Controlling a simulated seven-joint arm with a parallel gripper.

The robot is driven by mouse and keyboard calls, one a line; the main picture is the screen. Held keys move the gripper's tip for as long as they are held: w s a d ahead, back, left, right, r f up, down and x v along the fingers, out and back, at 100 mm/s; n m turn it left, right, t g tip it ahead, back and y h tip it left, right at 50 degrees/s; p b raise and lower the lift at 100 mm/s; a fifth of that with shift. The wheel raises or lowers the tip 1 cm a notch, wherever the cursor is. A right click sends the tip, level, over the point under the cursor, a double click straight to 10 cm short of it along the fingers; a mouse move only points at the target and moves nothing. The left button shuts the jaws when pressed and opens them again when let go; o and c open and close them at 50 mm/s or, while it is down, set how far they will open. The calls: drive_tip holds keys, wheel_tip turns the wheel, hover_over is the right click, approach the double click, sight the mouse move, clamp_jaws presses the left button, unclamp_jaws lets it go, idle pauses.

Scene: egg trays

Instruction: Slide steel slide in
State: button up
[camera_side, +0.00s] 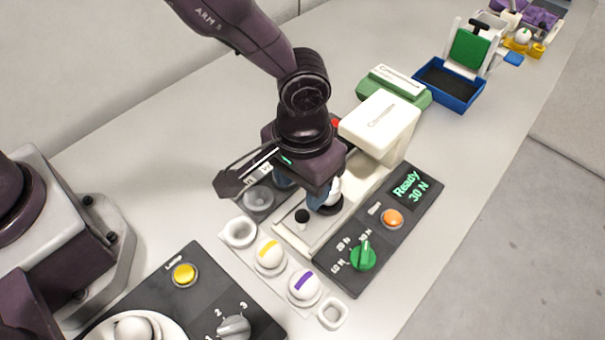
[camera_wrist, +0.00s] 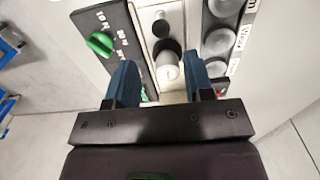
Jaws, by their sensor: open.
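The steel slide (camera_side: 292,232) is a pale flat plate with a black knob (camera_side: 302,216) at its front end, sticking out from under the cream head (camera_side: 380,125) of the tester. The slide and knob (camera_wrist: 160,28) also show in the wrist view. A white egg (camera_wrist: 168,72) stands in a dark round cup on the slide. My gripper (camera_side: 318,200) is over the slide, with its two blue fingers (camera_wrist: 160,66) open, one on each side of the egg. I cannot tell if they touch it. The arm partly hides the egg in the side view.
The control panel (camera_side: 385,235) reads "Ready 30 N" and has a green knob (camera_side: 363,257) and orange button (camera_side: 392,218). A white holder (camera_side: 238,232) with yellow-banded and purple-banded eggs stands in front. Grey cups (camera_side: 258,198) lie to the left.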

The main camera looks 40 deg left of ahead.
sight(302, 213)
wheel_tip(302, 213, down, 8)
drive_tip(key=shift+f, duration=0.1)
idle(0.4)
drive_tip(key=shift+f, duration=0.35)
drive_tip(key=shift+c, duration=0.2)
